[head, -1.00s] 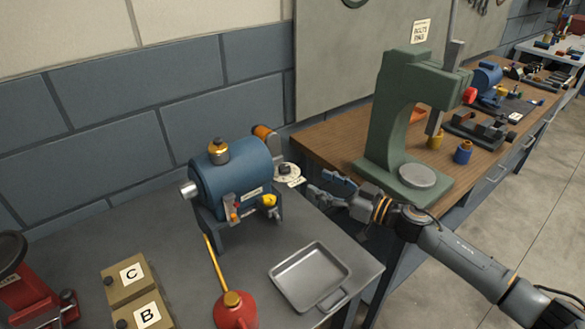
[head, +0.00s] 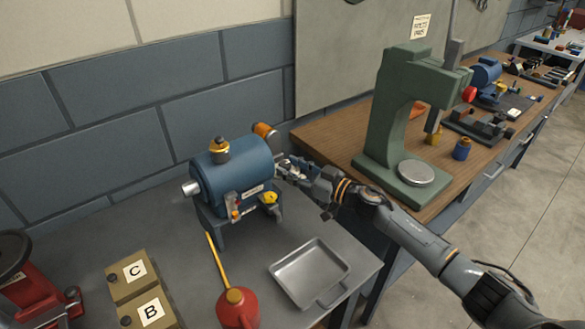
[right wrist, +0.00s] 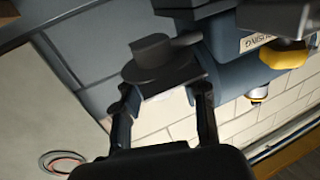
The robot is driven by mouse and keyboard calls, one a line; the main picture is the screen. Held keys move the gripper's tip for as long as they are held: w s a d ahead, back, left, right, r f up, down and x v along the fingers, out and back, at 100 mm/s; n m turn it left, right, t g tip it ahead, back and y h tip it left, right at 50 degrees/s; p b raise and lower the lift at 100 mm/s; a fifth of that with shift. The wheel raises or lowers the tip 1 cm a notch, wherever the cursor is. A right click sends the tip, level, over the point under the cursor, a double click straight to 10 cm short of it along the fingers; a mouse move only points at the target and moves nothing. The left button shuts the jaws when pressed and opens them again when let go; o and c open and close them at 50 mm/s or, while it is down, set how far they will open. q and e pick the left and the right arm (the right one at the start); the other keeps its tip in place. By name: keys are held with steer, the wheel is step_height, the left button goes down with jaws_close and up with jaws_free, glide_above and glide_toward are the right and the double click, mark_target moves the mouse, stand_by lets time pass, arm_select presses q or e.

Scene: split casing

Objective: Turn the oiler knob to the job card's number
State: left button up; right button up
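The blue split casing (head: 232,175) stands on the grey bench. The oiler knob and its pale dial are hidden behind my right gripper in the head view. In the right wrist view a dark round knob with a raised bar (right wrist: 158,62) lies just beyond the fingertips, with a pale edge below it. My right gripper (head: 284,166) is at the casing's right end. Its two fingers (right wrist: 163,92) are apart on either side of the knob; I cannot tell whether they touch it. Dial numbers are unreadable. No job card is recognisable. My left gripper is out of view.
A metal tray (head: 341,281) and a red oil can (head: 238,308) stand in front of the casing. Boxes marked C (head: 119,284) and B (head: 136,314) are at left. A green press (head: 385,120) stands on the wooden bench (head: 335,135) beyond my right arm.

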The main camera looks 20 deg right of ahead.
jaws_close()
steer(key=shift+s+a+r+m+t+h+p, duration=0.15)
steer(key=shift+m+t+h+p, duration=0.3)
steer(key=shift+p, duration=0.25)
steer(key=shift+s+a+r+m+t+h+p, duration=0.1)
steer(key=shift+m+t+h+p, duration=0.2)
steer(key=shift+h+p, duration=0.3)
steer(key=shift+a+f+m+t+h+p, duration=0.2)
steer(key=shift+m+t+h+p, duration=0.15)
steer(key=shift+m+h+p, duration=0.4)
steer(key=shift+m+t+h, duration=0.3)
steer(key=shift+m+h, duration=0.2)
steer(key=shift+h, duration=0.3)
steer(key=shift+a+f+m+t+h+b, duration=0.15)
steer(key=shift+m+h+b, duration=0.2)
steer(key=shift+h, duration=0.25)
steer(key=shift+a+f+m+t+h+b, duration=0.15)
steer(key=shift+m+h+b, duration=0.2)
steer(key=shift+h, duration=0.25)
steer(key=m+h+b, duration=0.2)
steer(key=shift+r+h, duration=0.1)
steer(key=shift+h, duration=0.3)
steer(key=shift+r+m+h+b, duration=0.15)
steer(key=shift+m+h+b, duration=0.15)
steer(key=shift+h+b, duration=0.35)
steer(key=shift+r, duration=0.1)
